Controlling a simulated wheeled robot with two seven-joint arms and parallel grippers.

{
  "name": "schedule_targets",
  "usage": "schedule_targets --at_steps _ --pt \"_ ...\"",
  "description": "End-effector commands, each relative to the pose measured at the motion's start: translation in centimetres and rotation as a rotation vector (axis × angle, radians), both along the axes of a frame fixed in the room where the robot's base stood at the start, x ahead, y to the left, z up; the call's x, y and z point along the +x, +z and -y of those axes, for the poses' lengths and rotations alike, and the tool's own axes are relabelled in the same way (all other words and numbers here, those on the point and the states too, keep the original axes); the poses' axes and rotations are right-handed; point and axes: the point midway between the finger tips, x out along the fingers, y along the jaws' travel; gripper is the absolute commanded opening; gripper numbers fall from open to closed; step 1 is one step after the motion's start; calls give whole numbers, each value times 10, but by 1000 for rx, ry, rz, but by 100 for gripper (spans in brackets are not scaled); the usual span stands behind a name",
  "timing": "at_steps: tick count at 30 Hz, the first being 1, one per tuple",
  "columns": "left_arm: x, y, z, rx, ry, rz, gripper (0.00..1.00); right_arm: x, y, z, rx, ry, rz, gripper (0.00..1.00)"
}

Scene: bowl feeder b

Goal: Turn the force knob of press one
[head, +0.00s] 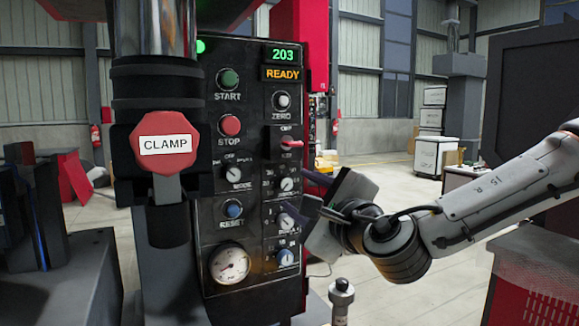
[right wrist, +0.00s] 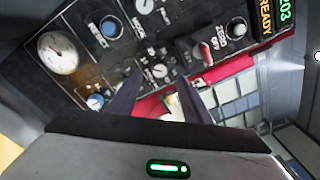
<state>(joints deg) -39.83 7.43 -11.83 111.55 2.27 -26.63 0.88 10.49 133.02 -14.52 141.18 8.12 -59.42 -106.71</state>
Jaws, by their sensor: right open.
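The press control panel (head: 245,120) stands upright in the middle of the head view. Its right column has a white knob (head: 287,184), a lower knob (head: 285,220) partly covered by a finger, and a blue knob (head: 285,257). Their labels are too small to read, so I cannot tell which is the force knob. My right gripper (head: 306,197) is open and empty at the panel's right edge. In the right wrist view, the white knob (right wrist: 160,71) appears between the open fingertips (right wrist: 159,78). Contact cannot be told. My left gripper is not in view.
A red-handled switch (head: 290,143) is above the white knob, and a gauge (head: 230,264) is low on the panel. A metal post (head: 341,295) rises below my right gripper. Floor shows behind.

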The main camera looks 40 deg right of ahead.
Motion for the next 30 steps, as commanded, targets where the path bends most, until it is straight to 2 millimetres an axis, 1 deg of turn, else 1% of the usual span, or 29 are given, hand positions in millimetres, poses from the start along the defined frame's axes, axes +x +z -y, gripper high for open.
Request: schedule_targets --at_steps 1,4,5,6,9,12,15,19,26,29,30 --pt "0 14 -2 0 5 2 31 3 6 1 6 0 -5 45" --pt "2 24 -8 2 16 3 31 6 5 4 9 -4 -2 45" --pt "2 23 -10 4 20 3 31 8 3 5 10 -5 0 45" --pt "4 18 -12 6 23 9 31 17 -1 9 6 -7 1 45" --pt "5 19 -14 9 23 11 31 32 -2 14 6 -6 2 45" --pt "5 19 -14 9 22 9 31 43 -1 18 4 -4 2 45" --pt "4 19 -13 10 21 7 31 50 -2 20 4 -4 2 45" --pt "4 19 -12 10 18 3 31 54 -1 22 5 -4 4 45" --pt "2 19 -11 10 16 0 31 54 -1 22 5 -4 4 45" --pt "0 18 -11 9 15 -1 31 54 -1 22 5 -3 3 30" --pt "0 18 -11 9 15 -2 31 54 -1 22 5 -4 4 23"
